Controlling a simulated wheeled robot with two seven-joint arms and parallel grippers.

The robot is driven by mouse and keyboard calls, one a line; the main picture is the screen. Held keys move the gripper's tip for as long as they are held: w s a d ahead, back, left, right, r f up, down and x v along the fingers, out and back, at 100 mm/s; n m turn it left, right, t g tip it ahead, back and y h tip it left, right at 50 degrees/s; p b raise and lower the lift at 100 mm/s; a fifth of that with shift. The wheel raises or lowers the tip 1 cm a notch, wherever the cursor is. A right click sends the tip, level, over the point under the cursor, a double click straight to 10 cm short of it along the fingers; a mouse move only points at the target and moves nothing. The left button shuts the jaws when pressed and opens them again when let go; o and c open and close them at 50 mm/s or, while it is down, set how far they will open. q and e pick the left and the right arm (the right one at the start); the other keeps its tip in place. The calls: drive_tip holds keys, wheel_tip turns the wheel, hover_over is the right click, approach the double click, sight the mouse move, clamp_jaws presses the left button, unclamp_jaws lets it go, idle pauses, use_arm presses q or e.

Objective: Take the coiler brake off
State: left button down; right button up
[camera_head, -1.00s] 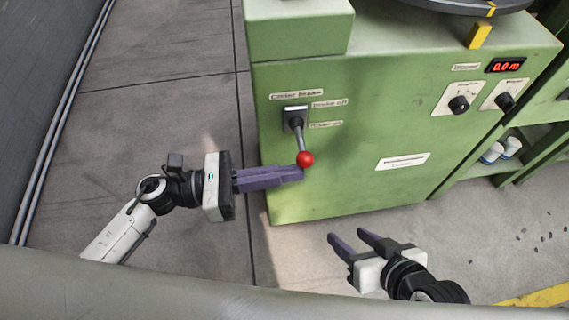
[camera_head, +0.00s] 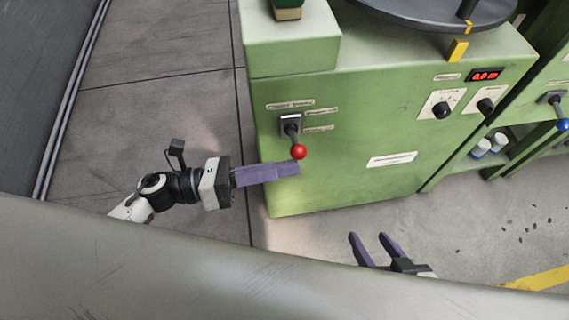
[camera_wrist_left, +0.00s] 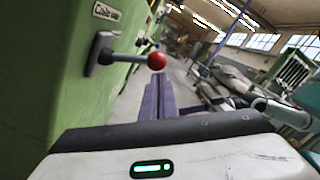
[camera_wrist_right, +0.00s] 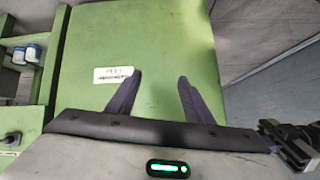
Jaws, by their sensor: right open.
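The coiler brake lever (camera_head: 293,133) has a red ball knob (camera_head: 298,152) and hangs down from its bracket on the green machine's front. Labels beside it read roughly coiler brake, brake off and a lower one too blurred to read. My left gripper (camera_head: 298,168) has its purple fingers together, just below the knob; I cannot tell whether they touch it. In the left wrist view the red knob (camera_wrist_left: 156,61) is just beyond the closed fingertips (camera_wrist_left: 160,80). My right gripper (camera_head: 368,237) is open and empty, low before the machine; its spread fingers show in the right wrist view (camera_wrist_right: 160,78).
The green machine (camera_head: 350,185) carries a red display (camera_head: 486,75) and two black dials (camera_head: 441,110). A lever with a blue knob (camera_head: 562,125) is at the far right. White cups (camera_head: 482,148) stand on a low shelf. The floor left of the machine is clear.

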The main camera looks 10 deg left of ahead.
use_arm(q)
drive_tip(key=shift+w+r, duration=0.1)
use_arm(e)
drive_tip(key=shift+f, duration=0.1)
use_arm(q)
drive_tip(key=s+a+f+b, duration=0.2)
drive_tip(key=s+a+f, duration=0.2)
drive_tip(key=a, duration=0.5)
drive_tip(key=shift+s+a, duration=0.2)
drive_tip(key=shift+s, duration=0.85)
use_arm(e)
drive_tip(key=shift+w+a+f, duration=0.1)
drive_tip(key=shift+a+f, duration=0.5)
drive_tip(key=shift+a, duration=0.05)
